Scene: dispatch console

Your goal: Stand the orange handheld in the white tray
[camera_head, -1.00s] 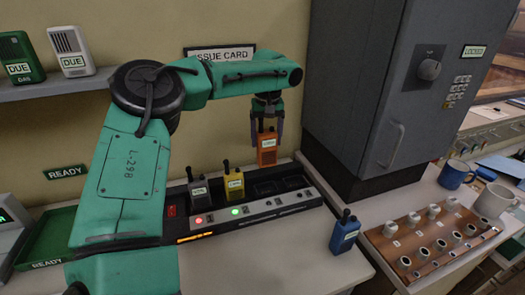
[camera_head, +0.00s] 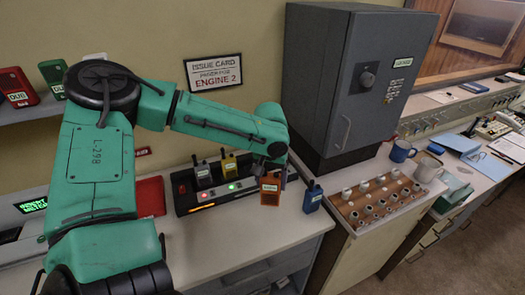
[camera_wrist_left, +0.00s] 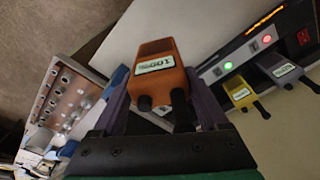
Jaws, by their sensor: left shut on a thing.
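The orange handheld (camera_head: 270,192) hangs upright from my left gripper (camera_head: 274,168), in front of the charger's right end and left of the blue handheld. In the left wrist view the orange handheld (camera_wrist_left: 158,76) sits between the two fingers of my left gripper (camera_wrist_left: 162,104), its labelled face showing and its dark antenna and knob toward the palm. The gripper is shut on it. I cannot make out a white tray in either view; my left arm covers much of the left counter. My right gripper is not in view.
The charger rack (camera_head: 186,208) holds a grey handheld (camera_head: 203,176) and a yellow one (camera_head: 229,168). A blue handheld (camera_head: 312,198) stands to the right, beside a wooden board of knobs (camera_head: 372,207). A grey cabinet (camera_head: 340,75) rises behind. A red tray (camera_head: 150,196) lies left. The front counter is clear.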

